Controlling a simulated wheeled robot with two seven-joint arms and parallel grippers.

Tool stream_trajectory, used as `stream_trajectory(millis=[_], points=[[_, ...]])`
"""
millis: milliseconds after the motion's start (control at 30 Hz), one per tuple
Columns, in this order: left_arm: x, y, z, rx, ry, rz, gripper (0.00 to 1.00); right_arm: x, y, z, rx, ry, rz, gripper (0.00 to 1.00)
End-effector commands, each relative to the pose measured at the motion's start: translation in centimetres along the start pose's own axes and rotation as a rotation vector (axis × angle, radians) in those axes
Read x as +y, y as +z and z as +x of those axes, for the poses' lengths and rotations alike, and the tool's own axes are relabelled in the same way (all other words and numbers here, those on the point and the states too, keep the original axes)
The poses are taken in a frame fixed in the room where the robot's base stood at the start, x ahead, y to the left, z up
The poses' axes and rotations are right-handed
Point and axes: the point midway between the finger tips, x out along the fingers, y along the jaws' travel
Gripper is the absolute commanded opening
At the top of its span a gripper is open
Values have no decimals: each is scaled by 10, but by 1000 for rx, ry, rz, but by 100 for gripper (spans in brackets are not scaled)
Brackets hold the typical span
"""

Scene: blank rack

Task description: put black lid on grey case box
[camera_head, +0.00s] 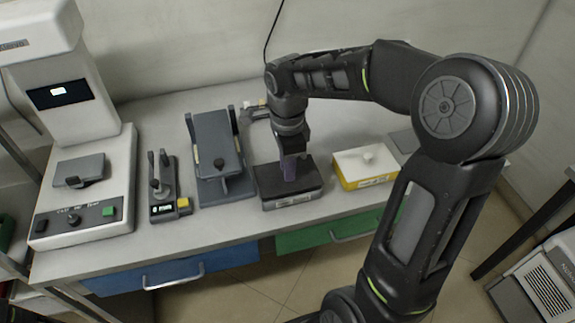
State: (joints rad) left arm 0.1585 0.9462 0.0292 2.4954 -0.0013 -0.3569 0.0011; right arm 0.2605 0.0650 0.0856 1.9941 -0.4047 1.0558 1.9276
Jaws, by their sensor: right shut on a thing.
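The black lid (268,179) is flat and sits at the top of the grey case box (292,201) near the front middle of the bench. The box shows as a grey band below the lid's front edge. I cannot tell whether the lid is fully seated or slightly above the box. My right gripper (290,170) points down over the middle of the lid and is shut on it, probably at its handle, which the fingers hide. My left gripper is not in view.
A yellow box with a white lid (366,160) stands close on the right. Bare bench (225,220) shows in front.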

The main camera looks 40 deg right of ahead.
Motion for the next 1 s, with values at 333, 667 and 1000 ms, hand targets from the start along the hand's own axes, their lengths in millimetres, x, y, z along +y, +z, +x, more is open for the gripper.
stream_trajectory(millis=[333, 667, 1000], points=[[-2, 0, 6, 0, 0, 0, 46, 0, 0, 8, 0, 0, 0, 0], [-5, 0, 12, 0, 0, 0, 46, 0, 0, 16, 0, 1, 0, 0], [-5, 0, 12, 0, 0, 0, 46, 0, 0, 16, 0, 0, 0, 42]])
